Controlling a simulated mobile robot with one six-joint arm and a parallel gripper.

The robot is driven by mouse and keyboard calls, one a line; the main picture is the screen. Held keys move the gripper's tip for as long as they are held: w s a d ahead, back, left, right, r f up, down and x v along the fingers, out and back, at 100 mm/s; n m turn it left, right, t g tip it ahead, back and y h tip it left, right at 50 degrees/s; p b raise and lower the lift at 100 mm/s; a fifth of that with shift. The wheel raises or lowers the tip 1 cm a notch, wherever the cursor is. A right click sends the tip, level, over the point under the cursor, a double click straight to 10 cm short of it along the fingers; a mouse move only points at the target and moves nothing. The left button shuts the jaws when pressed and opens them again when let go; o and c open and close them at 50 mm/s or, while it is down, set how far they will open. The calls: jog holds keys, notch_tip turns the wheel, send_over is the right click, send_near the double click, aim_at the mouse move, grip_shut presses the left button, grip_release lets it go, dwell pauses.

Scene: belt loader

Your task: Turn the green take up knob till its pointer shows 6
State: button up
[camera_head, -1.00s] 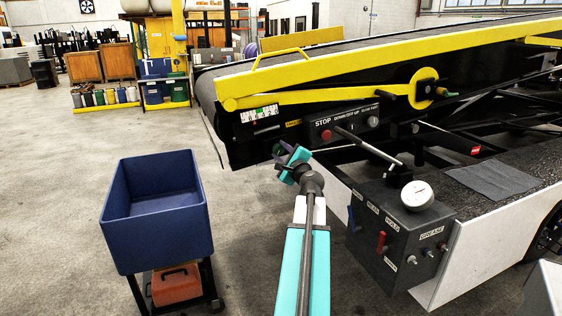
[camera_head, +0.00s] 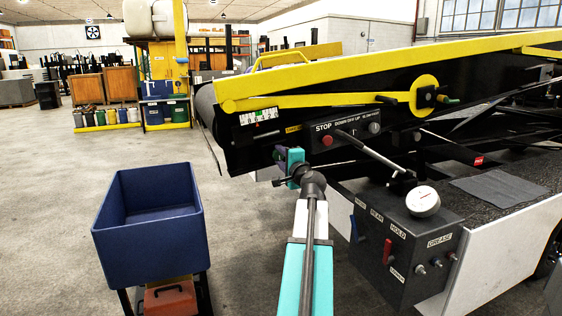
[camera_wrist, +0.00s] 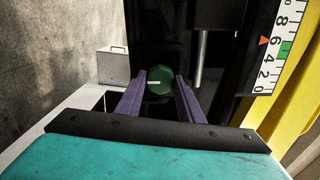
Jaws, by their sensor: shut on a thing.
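The green take up knob (camera_wrist: 160,81) shows in the wrist view between the purple fingers of my gripper (camera_wrist: 160,97), which is shut on it. A pale line marks the knob's face. In the head view my gripper (camera_head: 287,158) is at the loader's lower front edge and the knob cannot be made out. The numbered scale (camera_wrist: 284,45) is at the right of the wrist view, with a green band. Its red pointer (camera_wrist: 264,41) is beside the 6. The scale (camera_head: 258,116) also shows small in the head view.
A yellow-edged belt loader (camera_head: 350,75) fills the right side. A blue bin (camera_head: 150,240) stands left. The floor between is clear.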

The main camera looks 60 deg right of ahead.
dwell(0.3)
jog(key=o, duration=1.1)
jog(key=shift+c, duration=0.2)
jog(key=shift+a, duration=0.1)
jog(key=b+v, duration=0.2)
jog(key=v, duration=1.1)
jog(key=shift+s+a+b, duration=0.2)
jog(key=shift+s+b, duration=0.1)
jog(key=shift+b, duration=0.05)
